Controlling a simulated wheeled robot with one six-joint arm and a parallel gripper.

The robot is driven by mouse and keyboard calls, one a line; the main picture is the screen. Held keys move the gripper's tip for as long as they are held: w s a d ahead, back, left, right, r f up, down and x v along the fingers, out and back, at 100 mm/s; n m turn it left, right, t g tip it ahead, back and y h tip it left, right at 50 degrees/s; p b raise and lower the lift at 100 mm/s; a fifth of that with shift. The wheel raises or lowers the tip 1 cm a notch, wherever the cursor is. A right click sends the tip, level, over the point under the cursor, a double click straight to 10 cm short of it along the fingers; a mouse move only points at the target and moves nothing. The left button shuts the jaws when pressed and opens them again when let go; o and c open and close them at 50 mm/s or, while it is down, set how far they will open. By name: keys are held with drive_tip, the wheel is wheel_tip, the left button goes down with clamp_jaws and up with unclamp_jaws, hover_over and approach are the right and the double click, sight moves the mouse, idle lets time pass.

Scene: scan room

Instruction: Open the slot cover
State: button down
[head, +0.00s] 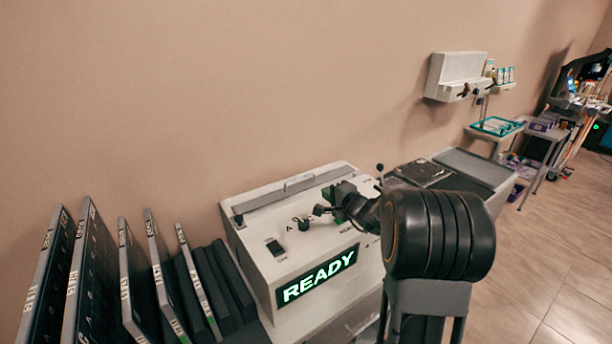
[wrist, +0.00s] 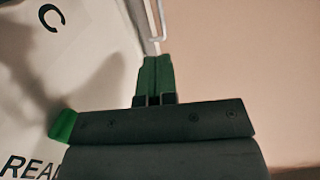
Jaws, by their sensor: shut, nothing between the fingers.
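The scanner (head: 262,238) is a white box with a lit READY sign on its front. Its slot cover (head: 262,201) is a long dark strip along the top's back edge, with a pale bar handle (head: 300,181) on it. My gripper (head: 319,210) is over the right part of the scanner's top, in front of the cover. In the wrist view its green fingers (wrist: 156,62) are together with nothing between them. The thin pale handle (wrist: 161,22) shows just beyond the fingertips; whether they touch it I cannot tell. The cover looks closed.
A dark knob (head: 304,224) and a black switch (head: 275,247) are on the scanner's top. Several upright dark cassettes (head: 95,270) stand at left. A side table (head: 466,168) with a dark plate is at right. The wall is close behind.

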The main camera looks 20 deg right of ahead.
drive_tip(key=p, duration=0.4)
approach(304, 181)
drive_tip(key=w+a, duration=0.1)
drive_tip(key=w+a+r, duration=0.1)
drive_tip(key=a, duration=0.1)
drive_tip(key=w+a+r, duration=0.1)
drive_tip(key=shift+w+a, duration=0.2)
drive_tip(key=shift+w, duration=0.15)
